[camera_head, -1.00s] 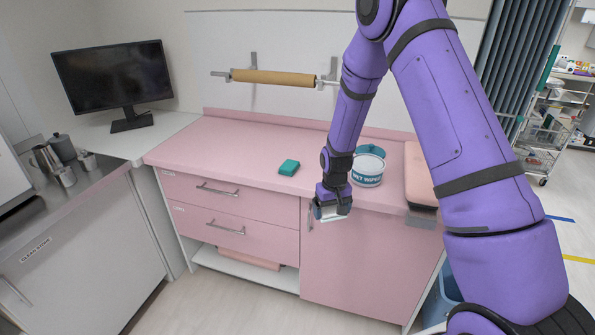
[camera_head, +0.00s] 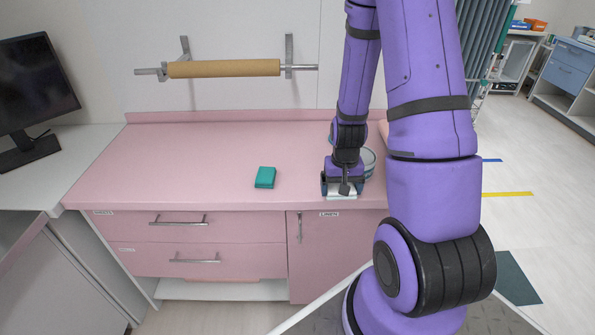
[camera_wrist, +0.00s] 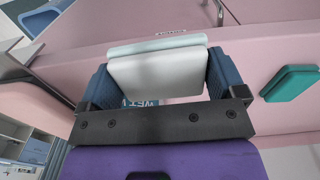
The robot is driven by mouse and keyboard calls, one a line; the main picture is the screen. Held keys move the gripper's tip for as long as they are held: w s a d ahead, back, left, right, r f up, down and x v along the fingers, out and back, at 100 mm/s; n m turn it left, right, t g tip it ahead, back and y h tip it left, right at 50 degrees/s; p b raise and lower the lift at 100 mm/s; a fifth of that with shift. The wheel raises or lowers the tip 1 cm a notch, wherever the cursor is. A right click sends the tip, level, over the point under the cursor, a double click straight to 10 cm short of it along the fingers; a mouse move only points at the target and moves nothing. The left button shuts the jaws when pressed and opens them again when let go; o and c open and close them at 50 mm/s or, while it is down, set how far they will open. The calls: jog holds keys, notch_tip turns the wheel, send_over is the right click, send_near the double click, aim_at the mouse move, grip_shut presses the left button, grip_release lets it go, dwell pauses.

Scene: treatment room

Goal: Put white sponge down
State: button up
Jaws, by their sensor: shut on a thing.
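The white sponge (camera_wrist: 158,70) is held between the two fingers of my gripper, filling the middle of the wrist view. In the head view my gripper (camera_head: 342,190) is at the front edge of the pink counter (camera_head: 190,165), and a thin white strip of the sponge (camera_head: 342,196) shows below it. I cannot tell whether the sponge touches the counter. A teal sponge (camera_head: 265,177) lies on the counter to the left of my gripper, and it also shows at the right of the wrist view (camera_wrist: 291,83).
A wet wipes tub (camera_head: 369,163) stands close behind my gripper, partly hidden by my arm. A brown paper roll (camera_head: 223,68) hangs on the wall. A monitor (camera_head: 36,85) stands at the left. The counter left of the teal sponge is clear.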

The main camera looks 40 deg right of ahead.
jog(key=shift+s+d+r, duration=0.1)
jog(key=shift+s+d, duration=0.15)
jog(key=shift+w, duration=0.25)
send_over(302, 181)
jog(key=shift+f, duration=0.7)
jog(key=shift+w+f, duration=0.1)
jog(key=shift+f, duration=1.65)
jog(key=shift+f, duration=0.15)
jog(key=o, duration=0.7)
